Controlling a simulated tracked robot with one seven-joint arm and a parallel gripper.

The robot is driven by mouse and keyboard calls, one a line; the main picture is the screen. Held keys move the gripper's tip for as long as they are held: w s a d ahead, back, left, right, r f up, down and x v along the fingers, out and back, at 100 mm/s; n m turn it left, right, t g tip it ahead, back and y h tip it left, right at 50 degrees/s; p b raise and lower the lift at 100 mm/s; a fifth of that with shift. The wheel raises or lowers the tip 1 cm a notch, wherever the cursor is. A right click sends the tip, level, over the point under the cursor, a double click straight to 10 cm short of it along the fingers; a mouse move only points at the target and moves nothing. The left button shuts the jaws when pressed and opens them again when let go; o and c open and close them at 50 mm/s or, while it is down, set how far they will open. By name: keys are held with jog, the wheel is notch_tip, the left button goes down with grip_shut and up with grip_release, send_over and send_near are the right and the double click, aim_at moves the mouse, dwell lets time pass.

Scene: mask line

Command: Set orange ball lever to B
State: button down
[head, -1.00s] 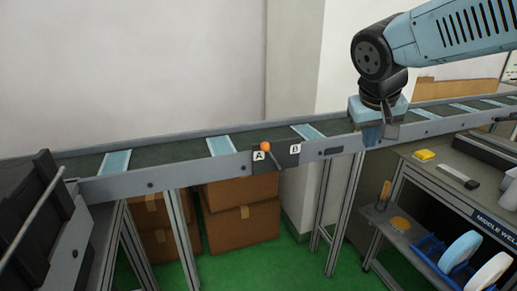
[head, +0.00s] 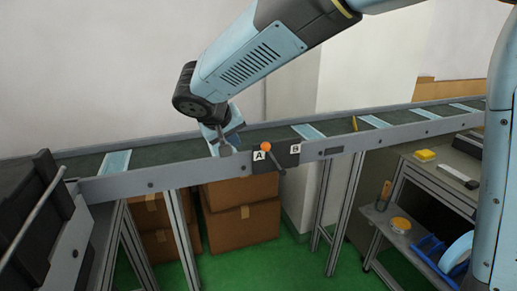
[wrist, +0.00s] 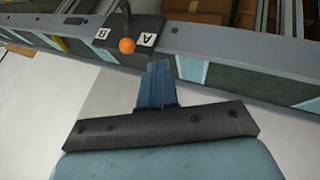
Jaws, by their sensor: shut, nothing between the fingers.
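The orange ball lever (head: 265,147) stands on a dark plate (head: 276,159) on the conveyor's front rail. In the head view its ball is beside label A (head: 259,156), away from label B (head: 295,149) to the right. In the wrist view the orange ball (wrist: 127,46) shows upside down, between label B (wrist: 102,33) and label A (wrist: 147,39). My gripper (head: 222,151) is over the belt just left of label A, apart from the lever. In the wrist view its blue fingers (wrist: 157,84) are shut and empty.
The conveyor's front rail (head: 210,169) runs across the scene. A thin yellow item (head: 355,123) stands on the belt to the right. Cardboard boxes (head: 241,203) are below. A workbench with a yellow block (head: 425,155) is at the right.

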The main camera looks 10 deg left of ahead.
send_near(271, 156)
jog(key=shift+w+a+f, duration=0.65)
jog(key=shift+a+f, duration=0.1)
jog(key=shift+a, duration=0.05)
jog(key=shift+w+a+f, duration=0.6)
jog(key=shift+a+f, duration=0.15)
